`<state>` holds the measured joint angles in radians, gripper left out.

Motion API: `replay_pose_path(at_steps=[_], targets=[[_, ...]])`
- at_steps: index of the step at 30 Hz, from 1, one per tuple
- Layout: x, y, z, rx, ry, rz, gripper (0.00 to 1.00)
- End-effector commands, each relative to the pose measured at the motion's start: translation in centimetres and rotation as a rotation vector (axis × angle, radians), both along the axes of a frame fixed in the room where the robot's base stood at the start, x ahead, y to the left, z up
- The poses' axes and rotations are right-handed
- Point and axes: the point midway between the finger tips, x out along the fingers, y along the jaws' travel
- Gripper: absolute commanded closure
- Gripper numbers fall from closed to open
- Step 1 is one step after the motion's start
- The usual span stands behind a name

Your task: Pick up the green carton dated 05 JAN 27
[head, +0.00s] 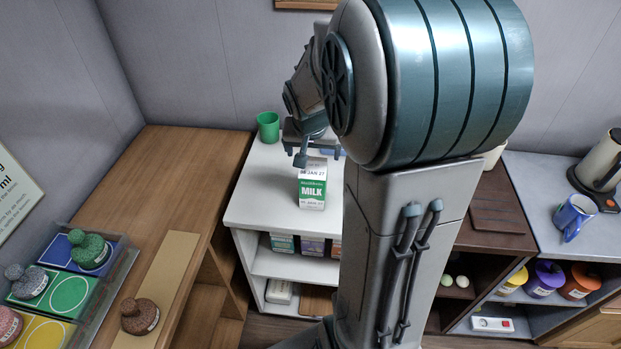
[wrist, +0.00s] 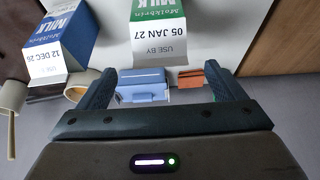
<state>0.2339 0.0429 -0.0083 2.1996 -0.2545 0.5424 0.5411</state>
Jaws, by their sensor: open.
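The green-and-white milk carton (head: 312,190) stands upright on the white counter, with 05 JAN 27 on its white top. My gripper (head: 314,150) is above and just behind the carton in the head view, partly hidden by my arm. In the wrist view my gripper (wrist: 158,84) has its fingers wide apart, with the carton beyond the gap and nothing clasped.
A blue carton (wrist: 62,42) dated 12 DEC 26 stands beside the green one. A blue object (wrist: 142,86) and an orange object (wrist: 190,78) show near the fingers. A green cup (head: 268,127) stands at the counter's back left. The counter's front left (head: 262,200) is clear.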

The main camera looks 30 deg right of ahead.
Motion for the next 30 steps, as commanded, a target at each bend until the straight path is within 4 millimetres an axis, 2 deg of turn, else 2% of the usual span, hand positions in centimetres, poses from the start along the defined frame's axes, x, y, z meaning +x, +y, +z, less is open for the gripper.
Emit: replay_pose_path(at_steps=[7,18,27,28,30], targets=[[0.3,-0.2,-1.3,0.001,0.002,0.001,0.11],[1.4,-0.9,-5.3,0.001,0.002,0.001,0.11],[1.6,-1.0,-5.6,0.000,-0.001,0.001,0.11],[1.6,-1.0,-5.6,0.000,-0.001,0.001,0.16],[1.6,-1.0,-5.6,0.000,0.000,0.001,0.36]])
